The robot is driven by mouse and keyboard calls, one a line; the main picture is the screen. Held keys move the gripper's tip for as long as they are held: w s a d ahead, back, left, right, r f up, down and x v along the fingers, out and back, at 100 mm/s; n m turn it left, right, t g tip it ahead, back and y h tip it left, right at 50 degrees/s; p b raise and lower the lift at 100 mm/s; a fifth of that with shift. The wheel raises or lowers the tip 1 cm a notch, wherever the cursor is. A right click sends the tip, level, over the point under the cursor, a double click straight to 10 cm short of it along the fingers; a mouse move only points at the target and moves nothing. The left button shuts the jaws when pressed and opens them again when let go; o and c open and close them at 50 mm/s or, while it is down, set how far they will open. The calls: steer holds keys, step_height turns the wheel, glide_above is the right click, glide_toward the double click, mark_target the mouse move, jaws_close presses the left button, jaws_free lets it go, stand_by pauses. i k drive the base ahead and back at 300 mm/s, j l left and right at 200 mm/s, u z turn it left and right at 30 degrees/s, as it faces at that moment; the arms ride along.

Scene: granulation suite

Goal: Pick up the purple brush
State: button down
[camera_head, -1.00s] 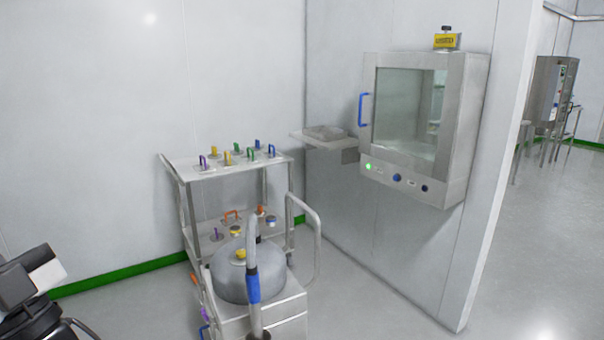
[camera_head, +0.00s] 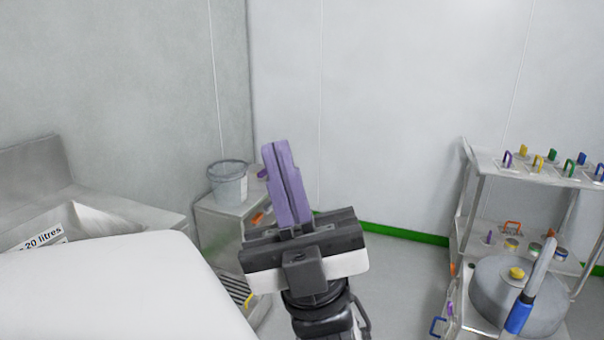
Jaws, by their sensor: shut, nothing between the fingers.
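My gripper (camera_head: 275,147) is in the middle of the camera_head view, pointing up and away, with its two long purple fingers shut together and nothing between them. I cannot clearly identify the purple brush. A small purple thing (camera_head: 262,173) shows just behind the fingers, beside a grey bucket (camera_head: 228,186), mostly hidden by my gripper. Its shape is too small to tell. Another purple-handled item (camera_head: 507,159) stands on the top shelf of the steel trolley (camera_head: 482,165) at the right, well apart from my gripper.
The bucket stands on a low steel unit (camera_head: 213,226). A steel basin (camera_head: 110,222) with a "20 litres" label is at the left. Walls close off the back. Some floor (camera_head: 405,270) is clear between my gripper and the trolley.

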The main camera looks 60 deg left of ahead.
mark_target(262, 175)
steer(key=u, duration=2)
steer(key=i+l+z, duration=0.15)
steer(key=i+l, duration=0.15)
steer(key=i+l+z, duration=0.2)
steer(key=i, duration=0.35)
steer(key=i+l+z, duration=0.15)
steer(key=i, duration=1.5)
steer(key=i+z, duration=0.15)
steer(key=i, duration=1.1)
steer(key=i+u, duration=0.4)
steer(key=i+l+u, duration=0.2)
steer(key=i+u, duration=0.25)
steer(key=i, duration=0.1)
